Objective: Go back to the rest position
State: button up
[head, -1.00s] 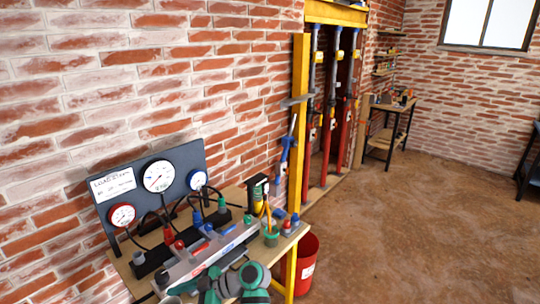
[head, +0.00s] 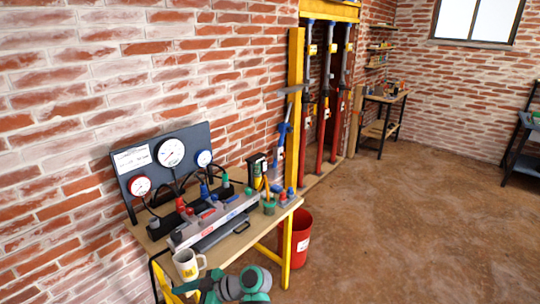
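Parts of my arm, green and grey, show at the bottom edge in the head view, in front of the workbench (head: 238,245). My gripper cannot be made out there. The bench carries a dark gauge panel (head: 133,187) with three round dials, a grey bar-shaped tool rack (head: 215,218) with red and blue fittings, and a white mug (head: 188,264) at its near end. My arm is just beside the mug in the picture; I cannot tell whether they touch.
A red bucket (head: 302,240) stands on the floor right of the bench. Red props (head: 322,130) stand in a wall opening beside a yellow post (head: 295,110). A second bench (head: 385,98) is at the back. The brown floor (head: 420,220) on the right is clear.

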jog(key=s+d+f+m+t+h, duration=0.1)
jog(key=s+d+f+m+t, duration=0.2)
jog(key=f, duration=0.5)
jog(key=s+d+f+m+t+h, duration=0.2)
jog(key=d+f+m+t, duration=0.1)
jog(key=f+m, duration=0.3)
jog(key=s+d+f+m+t+h, duration=0.4)
jog(key=s+d+f+m+h, duration=0.1)
jog(key=s+d+f, duration=0.5)
jog(key=s+d+r+m+t+h, duration=0.2)
jog(key=s+d+r, duration=0.25)
jog(key=s, duration=0.25)
jog(key=s+d+r+m+t+h, duration=0.1)
jog(key=s+d+r+h, duration=0.15)
jog(key=s+d, duration=0.35)
jog(key=s+r+t, duration=0.2)
jog(key=s+r, duration=0.8)
jog(key=r, duration=0.4)
jog(key=shift+s+d+r+m+t+h, duration=0.15)
jog(key=shift+s+d+m+t+h, duration=0.1)
jog(key=shift+m+t+h, duration=0.2)
dwell(0.6)
